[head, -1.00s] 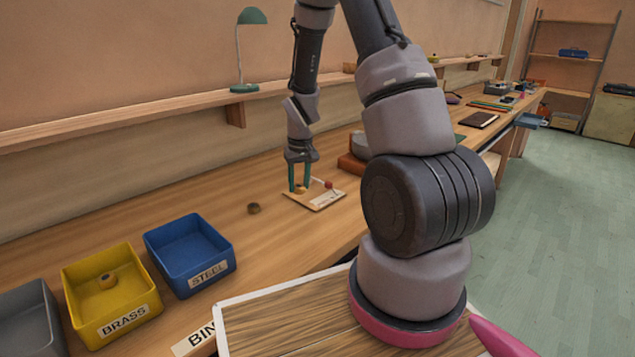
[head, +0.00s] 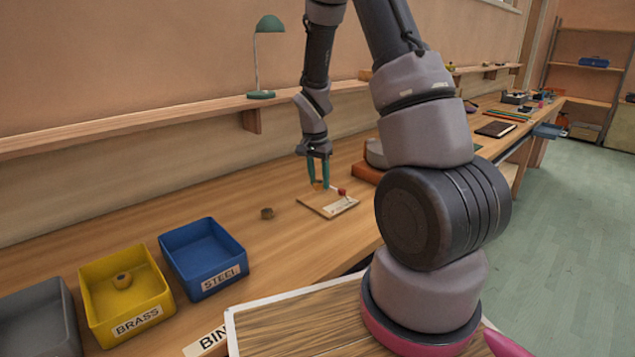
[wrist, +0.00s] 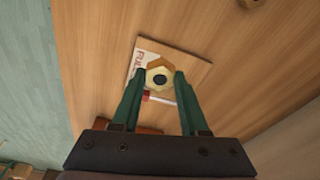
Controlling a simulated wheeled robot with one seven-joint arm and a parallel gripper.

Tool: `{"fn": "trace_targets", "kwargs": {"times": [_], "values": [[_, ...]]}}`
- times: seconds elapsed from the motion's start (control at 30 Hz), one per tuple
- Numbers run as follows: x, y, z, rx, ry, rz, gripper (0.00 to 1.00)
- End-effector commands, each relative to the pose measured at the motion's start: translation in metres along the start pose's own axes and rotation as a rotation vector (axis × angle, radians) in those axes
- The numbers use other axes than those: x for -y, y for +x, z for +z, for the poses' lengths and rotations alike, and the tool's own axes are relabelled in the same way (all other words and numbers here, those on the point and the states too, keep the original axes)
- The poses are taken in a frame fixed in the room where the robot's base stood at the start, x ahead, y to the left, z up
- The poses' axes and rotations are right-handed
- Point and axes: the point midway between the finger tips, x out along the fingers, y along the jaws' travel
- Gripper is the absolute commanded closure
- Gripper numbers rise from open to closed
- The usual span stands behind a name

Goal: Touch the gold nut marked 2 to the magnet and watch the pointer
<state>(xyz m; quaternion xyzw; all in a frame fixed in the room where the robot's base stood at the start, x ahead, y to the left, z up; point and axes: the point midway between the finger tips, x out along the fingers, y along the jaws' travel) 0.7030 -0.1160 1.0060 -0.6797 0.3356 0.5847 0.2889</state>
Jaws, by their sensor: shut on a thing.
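A gold hexagonal nut (wrist: 172,67) with a dark centre is between my fingertips in the wrist view. It shows small in the head view (head: 317,185). My gripper (head: 318,178) is shut on it, just above a pale board (head: 318,207). No number can be read on the nut. The board carries a label with red lettering (wrist: 138,64), partly covered. A red piece (head: 342,191) with a thin white bar beside it, perhaps the pointer, is at the board's right side. I cannot make out the magnet; the nut and fingers may hide it.
Another brownish nut (head: 267,213) lies on the bench left of the board. A yellow BRASS bin (head: 138,323) holds a nut (head: 122,280). A blue STEEL bin (head: 220,278) and a grey bin (head: 40,320) look empty. A reddish-brown block (head: 368,172) stands behind the board.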

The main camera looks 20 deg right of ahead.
Motion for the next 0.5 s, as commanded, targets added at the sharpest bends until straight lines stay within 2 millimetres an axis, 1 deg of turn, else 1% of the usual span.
{"fn": "trace_targets", "kwargs": {"times": [0.17, 0.5], "values": [[-0.002, 0.009, -0.003, 0.0, 0.007, 0.003, 1.0], [-0.006, 0.041, -0.012, 0.001, 0.006, 0.003, 1.0]]}}
